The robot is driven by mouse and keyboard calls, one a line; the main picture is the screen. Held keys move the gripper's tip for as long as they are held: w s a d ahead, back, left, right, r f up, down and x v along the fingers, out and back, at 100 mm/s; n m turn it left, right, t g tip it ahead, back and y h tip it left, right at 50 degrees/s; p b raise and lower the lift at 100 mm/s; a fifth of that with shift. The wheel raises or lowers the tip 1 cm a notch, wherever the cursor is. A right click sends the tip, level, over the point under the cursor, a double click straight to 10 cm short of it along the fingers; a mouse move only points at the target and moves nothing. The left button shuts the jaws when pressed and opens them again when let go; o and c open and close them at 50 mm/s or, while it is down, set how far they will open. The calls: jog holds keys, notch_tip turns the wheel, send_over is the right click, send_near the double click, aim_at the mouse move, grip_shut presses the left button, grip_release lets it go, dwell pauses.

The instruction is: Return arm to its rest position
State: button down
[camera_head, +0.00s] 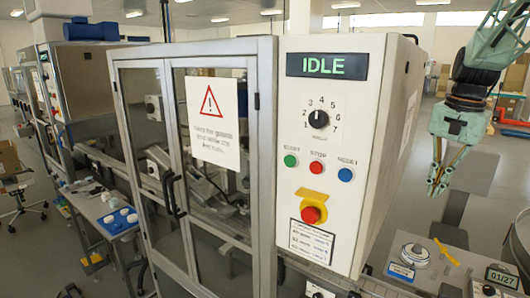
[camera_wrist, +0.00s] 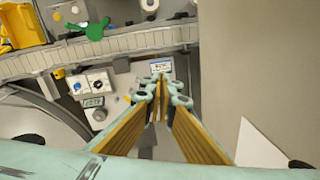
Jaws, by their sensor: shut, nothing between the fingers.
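My gripper (camera_head: 438,188) hangs at the right of the head view, pointing down, with its fingertips together and nothing between them. It is in the air above and beside the bench with the small instruments, apart from everything. In the wrist view my gripper (camera_wrist: 160,85) shows its fingers converging at the middle, shut and empty. My arm comes in from the upper right corner of the head view, and its upper part is cut off by the frame.
A white control panel (camera_head: 335,235) reading IDLE stands left of my gripper, beside a glass-doored cabinet (camera_head: 180,85). Below are a round device (camera_head: 414,254) and a counter display (camera_head: 502,277). The wrist view shows a curved conveyor (camera_wrist: 130,42) and a green object (camera_wrist: 90,29).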

jog(key=s+a+r+n+t+b, duration=0.2)
jog(key=s+a+n+b, duration=0.4)
jog(key=s+a, duration=1.9)
jog(key=s+a+f+n, duration=0.1)
jog(key=s+f+n, duration=0.1)
jog(key=s, duration=0.5)
jog(key=s+a+f+n+t, duration=0.1)
jog(key=s+a+f+n, duration=0.1)
jog(key=s+f, duration=0.2)
jog(key=shift+s+a+n+b, duration=0.3)
jog(key=shift+s+b, duration=0.1)
jog(key=shift+s, duration=1.05)
jog(key=shift+d, duration=0.15)
